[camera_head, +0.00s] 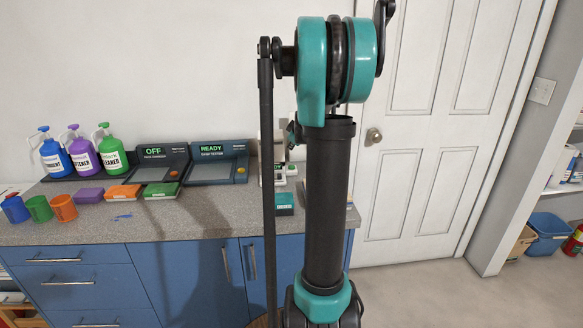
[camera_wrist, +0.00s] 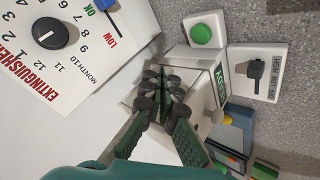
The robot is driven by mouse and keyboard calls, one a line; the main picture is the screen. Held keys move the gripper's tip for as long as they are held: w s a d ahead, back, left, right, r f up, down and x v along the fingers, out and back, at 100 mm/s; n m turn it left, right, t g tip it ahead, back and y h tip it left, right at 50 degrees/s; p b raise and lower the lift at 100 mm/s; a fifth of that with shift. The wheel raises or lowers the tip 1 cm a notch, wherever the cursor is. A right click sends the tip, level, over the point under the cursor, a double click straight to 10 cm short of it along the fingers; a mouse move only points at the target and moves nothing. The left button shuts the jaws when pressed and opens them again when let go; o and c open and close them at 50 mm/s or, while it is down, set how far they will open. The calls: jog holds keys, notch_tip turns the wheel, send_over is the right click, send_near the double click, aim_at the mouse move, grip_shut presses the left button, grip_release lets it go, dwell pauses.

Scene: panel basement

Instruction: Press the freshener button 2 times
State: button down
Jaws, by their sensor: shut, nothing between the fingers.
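A round green button (camera_wrist: 203,34) sits on a small white box at the top of the wrist view. No readable label names it as the freshener's. A white device (camera_wrist: 200,62) with a green READY-like display stands beside it, partly hidden behind my fingers. My gripper (camera_wrist: 167,88) is shut and empty, with its fingertips in front of the white device and apart from the green button in the picture. I cannot tell whether the fingers touch the device. In the head view, the white device (camera_head: 279,150) is mostly hidden by my arm.
A white switch box with a black lever (camera_wrist: 256,68) stands beside the button. A white extinguisher panel (camera_wrist: 65,40) with a dial fills the upper left.

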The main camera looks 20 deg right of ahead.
aim_at(292, 167)
jog(key=shift+f, duration=2.85)
jog(key=shift+f, duration=0.15)
jog(key=shift+f, duration=0.3)
jog(key=shift+f, duration=0.4)
jog(key=shift+r, duration=0.85)
jog(key=shift+r, duration=2.5)
